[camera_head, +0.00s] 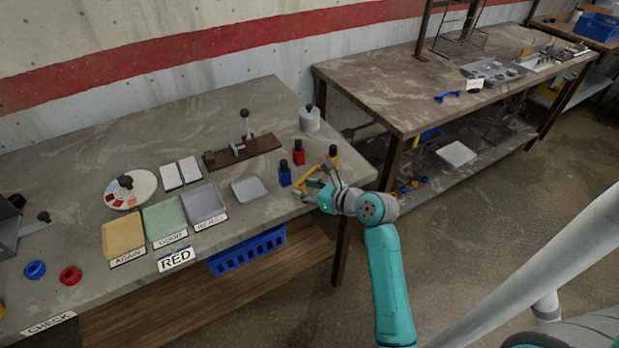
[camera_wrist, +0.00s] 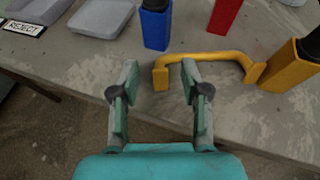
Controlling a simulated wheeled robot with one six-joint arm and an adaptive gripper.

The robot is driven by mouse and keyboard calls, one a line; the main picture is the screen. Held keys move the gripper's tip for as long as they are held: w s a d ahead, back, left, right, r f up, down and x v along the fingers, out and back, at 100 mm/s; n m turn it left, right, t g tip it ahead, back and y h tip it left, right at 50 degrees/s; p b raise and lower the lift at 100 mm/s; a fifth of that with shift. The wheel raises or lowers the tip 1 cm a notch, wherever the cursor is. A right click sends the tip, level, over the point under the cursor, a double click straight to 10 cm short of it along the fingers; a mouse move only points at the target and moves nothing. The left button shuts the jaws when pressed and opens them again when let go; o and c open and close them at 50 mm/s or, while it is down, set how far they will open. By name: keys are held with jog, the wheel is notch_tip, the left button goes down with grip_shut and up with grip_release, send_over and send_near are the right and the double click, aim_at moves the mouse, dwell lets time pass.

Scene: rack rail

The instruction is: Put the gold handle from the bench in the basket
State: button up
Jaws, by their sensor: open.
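The gold handle (camera_head: 306,183) lies on the bench (camera_head: 260,205) near its right front corner. In the wrist view the handle (camera_wrist: 215,56) is a bent bar, with one foot at left and the other beside a yellow block. My gripper (camera_wrist: 160,74) is open and empty, pointing at the handle's left end, which appears between the fingertips; the right finger overlaps the bar in the picture. I cannot tell the height gap. In the head view my gripper (camera_head: 316,188) is at the bench's front edge. A blue basket (camera_head: 248,252) sits below the bench's front edge.
A blue bottle (camera_head: 285,174), a red bottle (camera_head: 299,153) and a yellow bottle (camera_head: 333,154) stand around the handle. A grey tray (camera_head: 249,190) and labelled trays lie to the left. A second bench (camera_head: 440,85) holds a blue handle (camera_head: 447,96).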

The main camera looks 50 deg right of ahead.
jog(key=shift+x, duration=0.85)
grip_shut()
